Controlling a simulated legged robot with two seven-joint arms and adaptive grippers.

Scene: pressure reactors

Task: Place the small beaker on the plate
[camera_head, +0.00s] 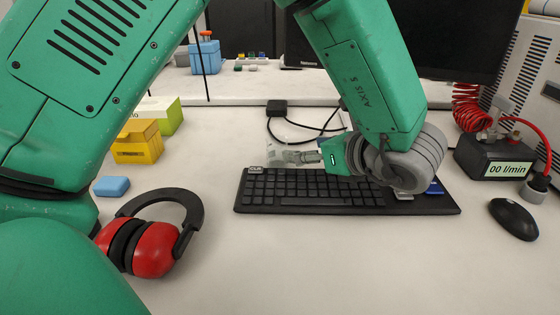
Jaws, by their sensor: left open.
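My left arm comes in from the left, arches over the top of the view and hangs down over the back of the keyboard. Its small grey gripper (290,155) points left, just above the keyboard's back edge, and is open. A pale, see-through shape shows around and behind the gripper, but it is too faint to tell whether it is the small beaker. I cannot make out a plate; the arm hides part of the bench behind it. My right gripper is not in view.
A black keyboard (310,190) lies below the gripper, with a mouse (514,218) to its right. Red ear defenders (153,249), a blue block (112,186) and a yellow box (138,142) are at left. A flow meter box (494,157) stands at right. The front bench is clear.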

